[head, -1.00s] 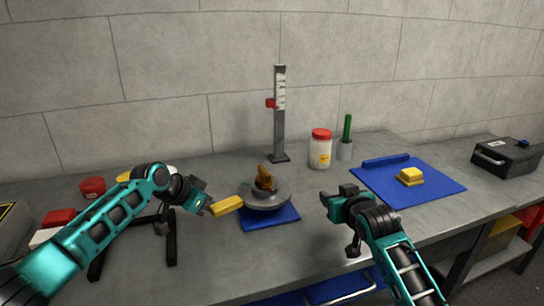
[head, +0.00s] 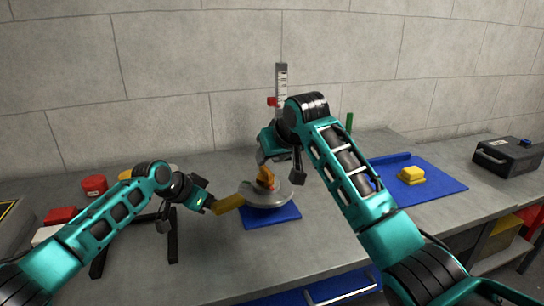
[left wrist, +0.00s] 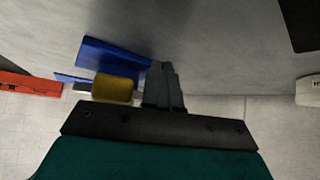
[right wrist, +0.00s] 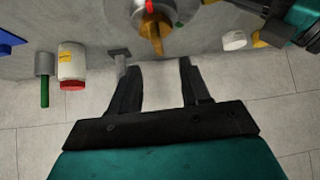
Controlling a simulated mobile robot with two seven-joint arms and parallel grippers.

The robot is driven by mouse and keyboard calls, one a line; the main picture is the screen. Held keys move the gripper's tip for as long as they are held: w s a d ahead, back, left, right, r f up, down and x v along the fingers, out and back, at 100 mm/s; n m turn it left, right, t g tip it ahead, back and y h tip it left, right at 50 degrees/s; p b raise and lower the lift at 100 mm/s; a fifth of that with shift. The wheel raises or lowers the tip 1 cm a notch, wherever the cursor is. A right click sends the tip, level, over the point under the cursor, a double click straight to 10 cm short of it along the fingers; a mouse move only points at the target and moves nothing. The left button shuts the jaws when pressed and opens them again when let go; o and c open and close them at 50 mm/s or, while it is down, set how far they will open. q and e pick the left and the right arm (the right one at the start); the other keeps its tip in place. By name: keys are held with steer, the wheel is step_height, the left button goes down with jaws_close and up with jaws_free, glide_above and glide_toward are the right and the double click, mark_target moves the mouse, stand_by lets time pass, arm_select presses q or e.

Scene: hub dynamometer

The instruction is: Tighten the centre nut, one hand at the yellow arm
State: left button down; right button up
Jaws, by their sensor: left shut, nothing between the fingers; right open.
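The grey round hub (head: 272,197) sits on a blue mat (head: 268,218) and has a brass-orange centre piece (head: 265,177) standing up from it, which also shows in the right wrist view (right wrist: 153,32). The yellow arm (head: 228,204) sticks out from the hub's left side. My left gripper (head: 207,205) is shut and empty at the yellow arm's outer end; I cannot tell whether they touch. In the left wrist view its closed fingers (left wrist: 163,85) are beside the yellow block-like end (left wrist: 112,88). My right gripper (head: 264,153) is open, just above the centre piece, nothing between its fingers.
A scale post (head: 281,80) stands behind the hub, partly hidden by my right arm. A white jar with a red lid (right wrist: 71,66) is nearby. A blue sheet with a yellow block (head: 411,174) lies to the right, and red boxes (head: 60,216) to the left.

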mark_target(266, 166)
steer(key=shift+x, duration=3.55)
steer(key=shift+d, duration=0.1)
jaws_close()
steer(key=m+h, duration=0.2)
steer(key=m, duration=0.2)
steer(key=shift+t+h, duration=0.3)
steer(key=shift+h, duration=0.1)
steer(key=shift+m+h, duration=0.7)
steer(key=shift+m, duration=0.2)
